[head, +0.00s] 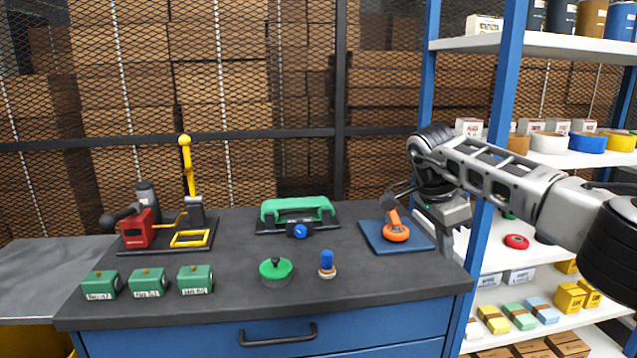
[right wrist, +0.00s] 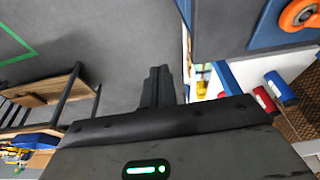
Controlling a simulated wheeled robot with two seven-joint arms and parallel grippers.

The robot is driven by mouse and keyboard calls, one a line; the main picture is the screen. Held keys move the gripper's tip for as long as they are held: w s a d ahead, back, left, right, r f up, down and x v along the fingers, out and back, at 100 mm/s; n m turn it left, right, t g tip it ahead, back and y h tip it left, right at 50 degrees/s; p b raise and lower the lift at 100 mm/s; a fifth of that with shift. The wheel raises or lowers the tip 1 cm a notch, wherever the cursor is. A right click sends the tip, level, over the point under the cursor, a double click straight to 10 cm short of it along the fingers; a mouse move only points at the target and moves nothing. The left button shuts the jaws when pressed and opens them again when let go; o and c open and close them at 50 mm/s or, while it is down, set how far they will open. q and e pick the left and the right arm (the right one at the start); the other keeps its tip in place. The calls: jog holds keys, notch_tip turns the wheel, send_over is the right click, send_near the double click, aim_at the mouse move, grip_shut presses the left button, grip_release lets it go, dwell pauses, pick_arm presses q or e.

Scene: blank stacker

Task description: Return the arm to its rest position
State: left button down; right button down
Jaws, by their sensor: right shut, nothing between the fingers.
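My right arm comes in from the right in the head view. Its gripper (head: 447,242) points down beside the right edge of the workbench (head: 360,283), just right of the blue mat (head: 374,240). In the right wrist view the two fingers (right wrist: 158,80) lie together, shut and empty, with grey floor behind them. My left gripper does not show.
A blue-posted shelf (head: 505,75) with tape rolls and boxes stands close behind the right arm. The bench holds green boxes (head: 147,283), a green press (head: 297,212), a red-and-yellow tool (head: 138,232), a green-topped pot (head: 275,271) and a blue-topped stamp (head: 327,264). The bench's front right is clear.

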jog(key=s+a+f+g+y, duration=0.1)
jog(key=s+a+f+y, duration=0.35)
jog(key=a+f, duration=0.5)
jog(key=s+a+f+g+y, duration=0.1)
jog(key=s+a+f+y, duration=0.35)
jog(key=a, duration=0.75)
jog(key=s+a+r+m+t+y, duration=0.1)
jog(key=s+a+m+t+y, duration=0.1)
jog(key=s+a+m+y, duration=0.35)
jog(key=s+a+r+m+t+y, duration=0.1)
jog(key=s+a+m+y, duration=0.1)
jog(key=a+m+y, duration=0.6)
jog(key=d+f+m+t+h, duration=0.3)
jog(key=d+m+t+h, duration=0.3)
jog(key=m, duration=0.7)
jog(key=d+f+m+t+h, duration=0.4)
jog(key=d+m+t, duration=0.4)
jog(key=m, duration=0.6)
jog(key=s+d+f+m+g+h, duration=0.5)
jog(key=s+d+f+m+h, duration=0.1)
jog(key=s+d+f+m, duration=0.5)
jog(key=s+d+m, duration=0.1)
jog(key=s+m, duration=0.1)
jog(key=shift+s+d, duration=0.3)
jog(key=shift+s, duration=0.1)
